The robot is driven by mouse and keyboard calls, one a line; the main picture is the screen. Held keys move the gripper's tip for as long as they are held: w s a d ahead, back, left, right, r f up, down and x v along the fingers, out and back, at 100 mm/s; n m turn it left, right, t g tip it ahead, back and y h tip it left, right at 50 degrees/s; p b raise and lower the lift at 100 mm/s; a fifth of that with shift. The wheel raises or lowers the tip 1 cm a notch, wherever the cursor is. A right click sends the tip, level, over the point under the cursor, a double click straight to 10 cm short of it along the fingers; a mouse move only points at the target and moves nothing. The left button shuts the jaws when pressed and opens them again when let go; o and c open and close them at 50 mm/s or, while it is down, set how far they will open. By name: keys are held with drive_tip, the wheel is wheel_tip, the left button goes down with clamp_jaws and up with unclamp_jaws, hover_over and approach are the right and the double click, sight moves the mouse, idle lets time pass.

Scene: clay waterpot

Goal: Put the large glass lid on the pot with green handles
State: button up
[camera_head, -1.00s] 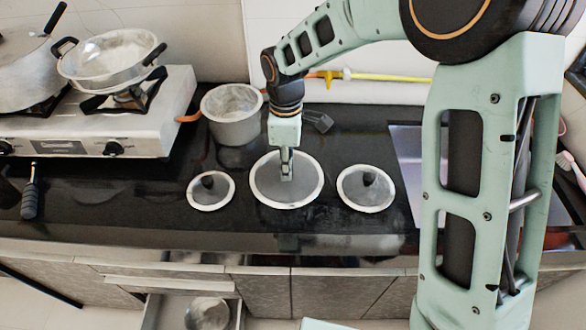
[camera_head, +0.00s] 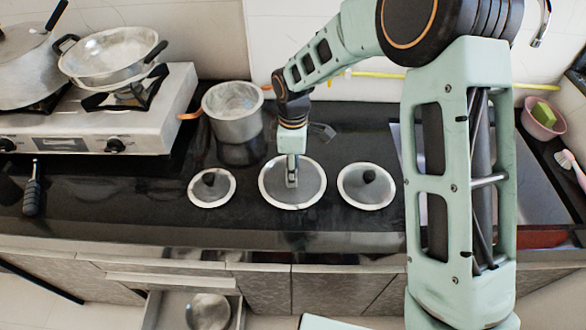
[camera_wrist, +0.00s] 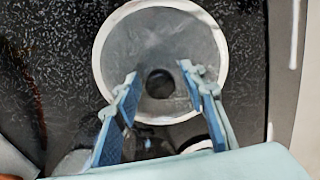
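The large glass lid (camera_head: 310,193) with a metal rim lies on the dark counter, between two smaller lids. In the head view my gripper (camera_head: 292,178) points down over its middle. In the wrist view my gripper (camera_wrist: 158,73) has its two fingers apart, one on each side of the dark knob (camera_wrist: 160,84) of a glass lid (camera_wrist: 150,40). I see no contact with the knob. A grey metal pot (camera_head: 238,130) stands behind the lids. I cannot see green handles on any pot.
A smaller lid (camera_head: 204,198) lies left and another lid (camera_head: 358,197) right. The stove (camera_head: 175,125) at left carries a pan (camera_head: 100,68) and a larger pot (camera_head: 22,80). A pink bowl (camera_head: 535,127) sits far right. An open drawer (camera_head: 160,310) is below the counter.

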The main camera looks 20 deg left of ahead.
drive_tip(key=shift+f, duration=0.25)
wheel_tip(320, 180, up, 11)
drive_tip(key=shift+d, duration=0.25)
